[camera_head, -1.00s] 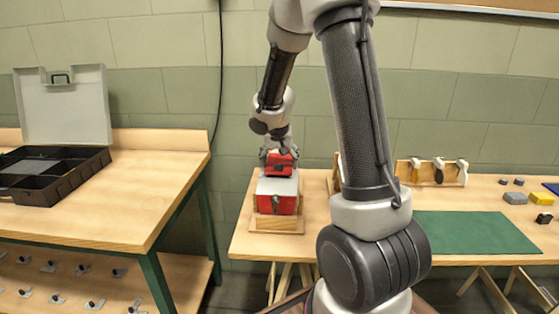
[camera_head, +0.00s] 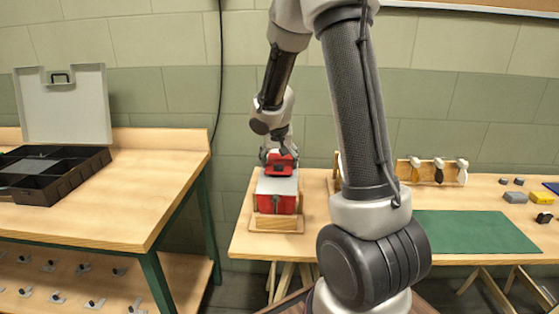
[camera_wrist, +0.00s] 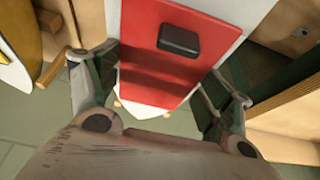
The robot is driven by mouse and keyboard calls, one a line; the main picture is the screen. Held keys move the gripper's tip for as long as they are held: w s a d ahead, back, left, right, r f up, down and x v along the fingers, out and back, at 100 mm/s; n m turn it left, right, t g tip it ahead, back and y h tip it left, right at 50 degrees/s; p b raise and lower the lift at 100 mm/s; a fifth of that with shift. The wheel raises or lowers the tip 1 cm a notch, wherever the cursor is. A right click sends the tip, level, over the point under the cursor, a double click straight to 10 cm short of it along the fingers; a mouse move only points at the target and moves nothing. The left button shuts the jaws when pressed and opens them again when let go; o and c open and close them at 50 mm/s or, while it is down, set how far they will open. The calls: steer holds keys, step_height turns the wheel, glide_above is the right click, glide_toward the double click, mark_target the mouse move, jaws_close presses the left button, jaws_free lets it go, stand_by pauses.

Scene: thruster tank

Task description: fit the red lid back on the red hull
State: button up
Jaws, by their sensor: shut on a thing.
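The red lid (camera_head: 281,168), with a black block on its face, is held in my gripper (camera_head: 279,156) over the red hull (camera_head: 277,205). The hull has a red front and a pale grey top (camera_head: 277,186), and sits in a wooden cradle (camera_head: 277,224) at the left end of the right-hand bench. In the wrist view the lid (camera_wrist: 162,75) lies between the two fingers of my gripper (camera_wrist: 160,85), with pale surface on both sides of it. I cannot tell whether the lid touches the hull's top.
A wooden rack (camera_head: 432,172) with several tools stands at the back of the bench. A green mat (camera_head: 472,232) lies at the right, with small grey and yellow blocks (camera_head: 541,198) beyond it. An open black case (camera_head: 50,172) sits on the left bench.

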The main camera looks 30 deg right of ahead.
steer(key=shift+f, duration=0.5)
stand_by(1.2)
steer(key=o, duration=1)
steer(key=shift+r, duration=4)
